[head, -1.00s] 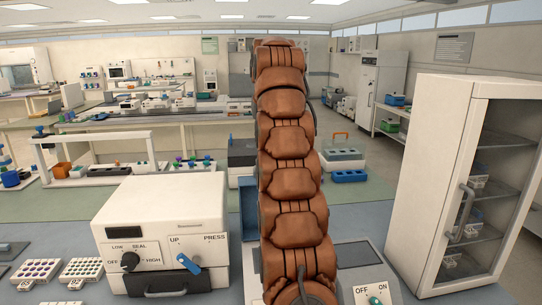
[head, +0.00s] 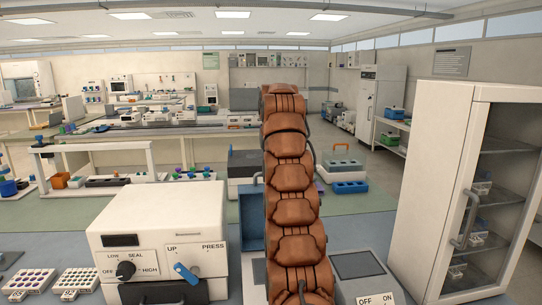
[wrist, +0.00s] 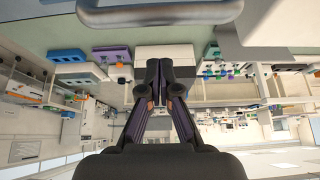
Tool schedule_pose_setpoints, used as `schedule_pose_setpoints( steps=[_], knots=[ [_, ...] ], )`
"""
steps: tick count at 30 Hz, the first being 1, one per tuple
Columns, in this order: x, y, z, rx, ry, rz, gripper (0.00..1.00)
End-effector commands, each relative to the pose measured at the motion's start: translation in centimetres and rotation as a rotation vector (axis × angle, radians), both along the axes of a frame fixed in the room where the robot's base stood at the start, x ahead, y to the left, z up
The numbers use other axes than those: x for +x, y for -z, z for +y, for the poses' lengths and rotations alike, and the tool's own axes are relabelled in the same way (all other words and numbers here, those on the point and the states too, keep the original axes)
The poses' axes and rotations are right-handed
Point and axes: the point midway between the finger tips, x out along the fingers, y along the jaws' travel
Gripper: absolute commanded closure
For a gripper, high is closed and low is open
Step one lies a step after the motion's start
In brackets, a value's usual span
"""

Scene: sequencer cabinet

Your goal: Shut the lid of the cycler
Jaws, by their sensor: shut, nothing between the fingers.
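A grey machine with a dark panel and an OFF/ON label (head: 355,268) stands at the lower middle right of the head view; it may be the cycler, partly hidden by my arm. A blue upright panel (head: 251,218) shows left of my arm; I cannot tell if it is the lid. My gripper (wrist: 158,65) is shut and empty in the wrist view, which is upside down. A grey bar handle (wrist: 160,16) lies across the top of that view, apart from the fingertips. I cannot tell what it belongs to. The head view does not show my gripper.
A white sealer box (head: 157,230) with a blue lever stands to the left, next to well racks (head: 92,282). Benches with equipment fill the background.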

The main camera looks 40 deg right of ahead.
Motion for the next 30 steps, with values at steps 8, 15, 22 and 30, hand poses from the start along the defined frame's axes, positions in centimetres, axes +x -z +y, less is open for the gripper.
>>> schedule_pose_setpoints(
  steps=[8,15,22,30],
  knots=[
    [-2.2,0.4,1.3,-0.002,0.002,0.005,1.0],
    [-2.9,0.3,1.9,-0.003,0.002,0.001,1.0],
    [-3.3,0.5,2.3,-0.001,0.003,0.003,1.0],
    [-3.3,0.4,2.4,-0.001,0.001,0.002,1.0]
  ],
)
